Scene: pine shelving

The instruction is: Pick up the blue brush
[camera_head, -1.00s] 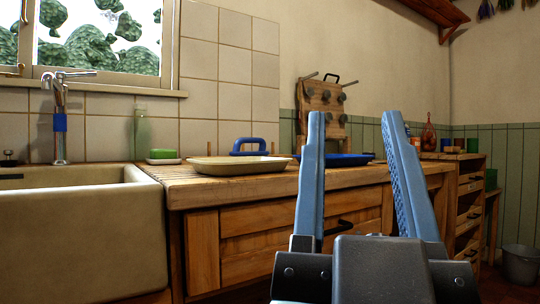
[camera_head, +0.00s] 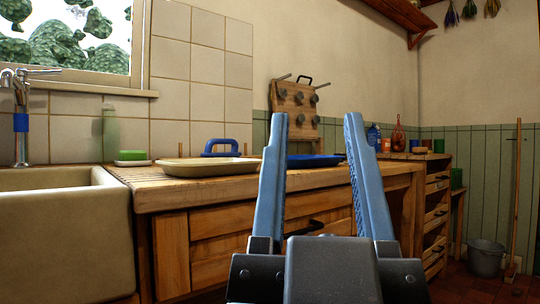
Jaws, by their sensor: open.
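The blue brush (camera_head: 221,148) with a loop-shaped handle stands on the wooden counter, behind a cream tray (camera_head: 205,167) that hides its lower part. My gripper (camera_head: 316,116) points forward and up in front of the counter, its two blue fingers spread wide with nothing between them. The gripper is nearer to me than the brush and to its right in the picture, clearly apart from it.
A blue tray (camera_head: 308,161) lies on the counter, partly behind my fingers. A sink (camera_head: 62,230) is at the left, with a green sponge (camera_head: 132,155) beside it. A pegged wooden board (camera_head: 297,100) leans at the wall. A bucket (camera_head: 485,257) stands on the floor right.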

